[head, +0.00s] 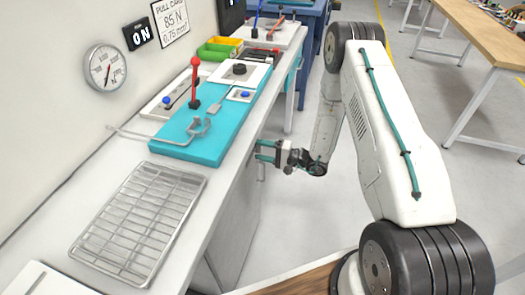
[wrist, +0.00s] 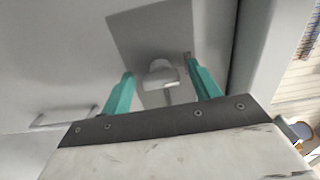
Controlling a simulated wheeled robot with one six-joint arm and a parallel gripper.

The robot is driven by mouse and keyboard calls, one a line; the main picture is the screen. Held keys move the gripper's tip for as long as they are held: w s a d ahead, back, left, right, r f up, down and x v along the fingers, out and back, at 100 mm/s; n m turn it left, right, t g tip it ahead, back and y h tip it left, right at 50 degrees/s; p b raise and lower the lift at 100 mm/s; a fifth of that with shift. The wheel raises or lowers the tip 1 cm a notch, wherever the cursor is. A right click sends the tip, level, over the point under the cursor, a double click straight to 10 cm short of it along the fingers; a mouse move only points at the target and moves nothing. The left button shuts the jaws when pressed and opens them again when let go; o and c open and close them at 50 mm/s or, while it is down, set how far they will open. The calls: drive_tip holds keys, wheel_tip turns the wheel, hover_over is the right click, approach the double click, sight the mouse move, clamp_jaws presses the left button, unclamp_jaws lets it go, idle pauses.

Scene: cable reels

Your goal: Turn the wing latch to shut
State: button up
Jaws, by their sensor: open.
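My gripper (head: 267,152) is at the front side of the bench, below the worktop edge, with its teal fingers pointing at the cabinet face. In the wrist view my gripper (wrist: 160,86) is open. A small pale grey wing latch (wrist: 162,73) stands out from the grey panel between and slightly beyond the two fingertips. The fingers are on either side of it, and I see no clear contact. A narrow tab of the latch points down in the picture. In the head view the latch cannot be made out.
A bar handle (wrist: 64,118) is on the panel at left in the wrist view. Above, the white worktop (head: 78,185) holds a wire rack (head: 140,220) and a teal board (head: 205,148) with a red lever (head: 195,80). Open floor (head: 290,225) lies right of the bench.

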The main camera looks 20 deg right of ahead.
drive_tip(key=shift+d, duration=0.1)
drive_tip(key=v, duration=0.7)
drive_tip(key=shift+s+d, duration=0.2)
drive_tip(key=shift+s, duration=0.05)
